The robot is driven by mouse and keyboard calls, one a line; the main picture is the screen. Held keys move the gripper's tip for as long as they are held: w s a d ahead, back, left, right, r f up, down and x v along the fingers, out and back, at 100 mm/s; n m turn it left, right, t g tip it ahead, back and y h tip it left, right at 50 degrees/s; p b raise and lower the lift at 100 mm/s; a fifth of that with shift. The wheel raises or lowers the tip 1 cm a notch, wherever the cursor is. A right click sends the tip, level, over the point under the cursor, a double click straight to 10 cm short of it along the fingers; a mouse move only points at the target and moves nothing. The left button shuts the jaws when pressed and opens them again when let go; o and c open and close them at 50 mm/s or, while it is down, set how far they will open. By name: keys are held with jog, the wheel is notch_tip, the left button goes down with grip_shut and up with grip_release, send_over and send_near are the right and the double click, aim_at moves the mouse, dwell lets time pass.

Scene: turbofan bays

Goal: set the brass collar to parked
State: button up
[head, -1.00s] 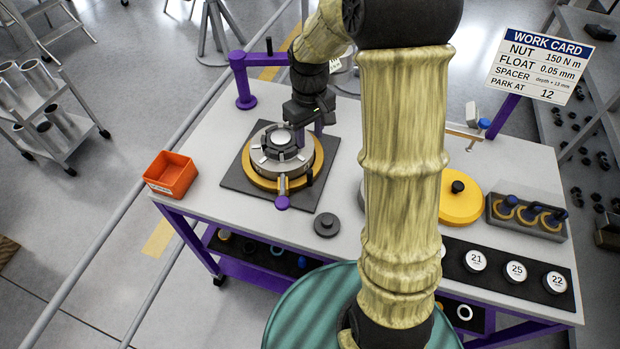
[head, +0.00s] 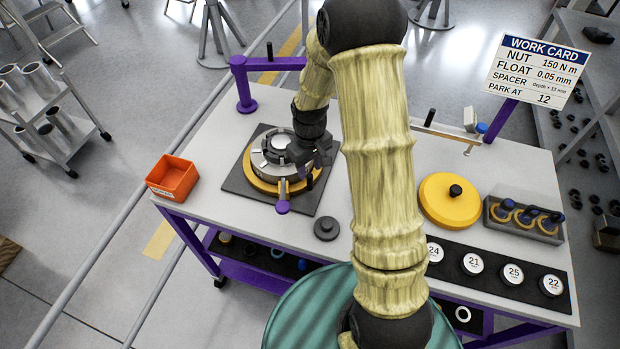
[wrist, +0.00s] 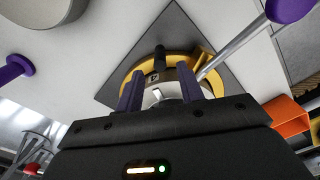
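The brass collar (head: 253,182) is a gold ring around the base of a silver hub (head: 266,158), on a dark square plate (head: 234,185). A black peg (head: 309,179) stands at its right front; the wrist view shows the collar (wrist: 180,55) and a black peg (wrist: 160,56) too. My gripper (head: 318,165) is low at the hub's right side, by the peg. In the wrist view my gripper (wrist: 161,88) has its two purple fingers apart, with part of the silver hub showing between them. The peg appears beyond the fingertips; contact cannot be told.
A silver lever with a purple knob (head: 283,207) sticks out at the front of the hub. An orange bin (head: 172,177), a dark grey disc (head: 327,227) and a yellow lid (head: 448,200) stand around. The work card (head: 538,70) reads "PARK AT 12".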

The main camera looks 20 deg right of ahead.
aim_at(310, 181)
notch_tip(310, 181, down, 7)
jog(key=shift+r+p, duration=0.15)
jog(key=shift+p, duration=0.3)
grip_shut()
